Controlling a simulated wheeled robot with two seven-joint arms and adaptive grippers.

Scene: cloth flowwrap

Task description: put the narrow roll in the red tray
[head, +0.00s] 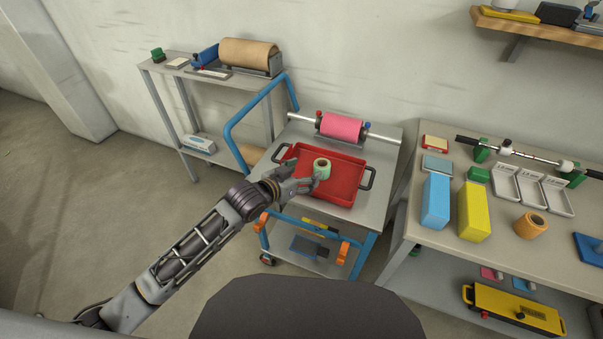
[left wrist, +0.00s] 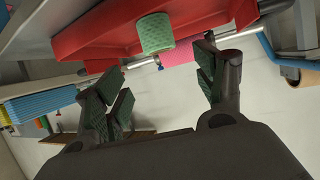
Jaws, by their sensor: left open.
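A small light green roll (head: 322,168) with a pale core stands on end inside the red tray (head: 345,193), near its middle. My left gripper (head: 303,177) is open beside the roll, over the tray's left part, with its fingers pointing toward the roll. In the left wrist view the picture is turned over; the green roll (left wrist: 154,33) shows above the red tray's rim (left wrist: 100,42), ahead of the spread fingers (left wrist: 160,65). Nothing is held between them. My right gripper is not in view.
The tray sits on a grey cart (head: 378,205), with a pink roll (head: 340,127) on a rod behind it. A blue rail (head: 240,115) stands at left. The right table holds a blue box (head: 436,202), a yellow box (head: 474,212) and an orange roll (head: 530,226).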

